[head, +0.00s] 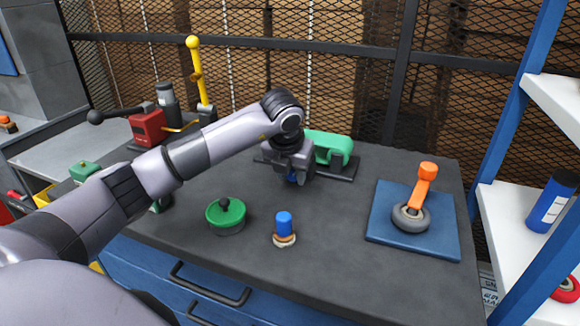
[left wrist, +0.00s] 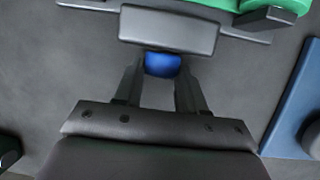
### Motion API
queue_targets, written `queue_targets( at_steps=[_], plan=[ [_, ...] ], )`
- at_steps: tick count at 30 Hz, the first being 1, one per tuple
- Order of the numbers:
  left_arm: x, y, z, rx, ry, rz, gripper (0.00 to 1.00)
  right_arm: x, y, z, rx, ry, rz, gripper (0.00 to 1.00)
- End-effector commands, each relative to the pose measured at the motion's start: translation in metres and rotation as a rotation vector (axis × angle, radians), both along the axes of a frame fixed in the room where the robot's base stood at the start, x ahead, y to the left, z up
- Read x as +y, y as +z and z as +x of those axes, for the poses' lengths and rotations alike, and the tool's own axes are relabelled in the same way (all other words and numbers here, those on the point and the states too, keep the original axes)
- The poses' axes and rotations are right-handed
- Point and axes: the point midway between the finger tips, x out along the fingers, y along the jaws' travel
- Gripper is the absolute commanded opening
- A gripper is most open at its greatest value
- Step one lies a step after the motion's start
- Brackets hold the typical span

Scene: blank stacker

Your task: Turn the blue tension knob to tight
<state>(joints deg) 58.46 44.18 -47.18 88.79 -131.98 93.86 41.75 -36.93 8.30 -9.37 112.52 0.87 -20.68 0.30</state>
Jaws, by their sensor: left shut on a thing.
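A blue knob (left wrist: 162,65) sits at the edge of a dark grey block (left wrist: 170,29) in the left wrist view. In the head view a bit of blue, likely the same knob (head: 292,178), shows under my left gripper (head: 291,176). My left gripper (left wrist: 160,72) is shut on the knob, with one finger on each side of it. The green machine body (head: 330,145) on a black base stands just behind the gripper. The gripper hides most of the knob in the head view, and I see no tight marking. My right gripper is not in view.
A blue-topped piece (head: 284,224) and a green round part (head: 226,214) with a black ball handle stand in front. A red device (head: 147,127) and yellow lever (head: 196,65) stand behind my arm.

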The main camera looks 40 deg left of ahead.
Motion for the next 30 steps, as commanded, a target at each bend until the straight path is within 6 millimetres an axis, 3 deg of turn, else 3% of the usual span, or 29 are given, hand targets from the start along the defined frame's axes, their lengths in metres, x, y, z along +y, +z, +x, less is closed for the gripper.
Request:
queue_targets(
  at_steps=[15,16,18,26,30],
  plan=[
    [-0.001,0.000,0.000,0.018,0.001,0.085,0.10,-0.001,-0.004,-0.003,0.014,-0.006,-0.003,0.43],
    [-0.001,0.000,0.000,0.018,0.001,0.085,0.50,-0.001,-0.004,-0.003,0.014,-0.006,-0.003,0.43],
    [-0.001,0.000,0.000,0.018,0.001,0.085,0.66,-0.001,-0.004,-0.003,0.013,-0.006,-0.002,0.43],
    [-0.001,0.001,0.000,0.018,0.001,0.084,0.66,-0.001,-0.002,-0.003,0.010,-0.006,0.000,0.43],
    [-0.004,0.011,-0.003,0.015,-0.001,0.084,0.66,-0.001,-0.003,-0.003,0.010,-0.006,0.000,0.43]
  ],
)
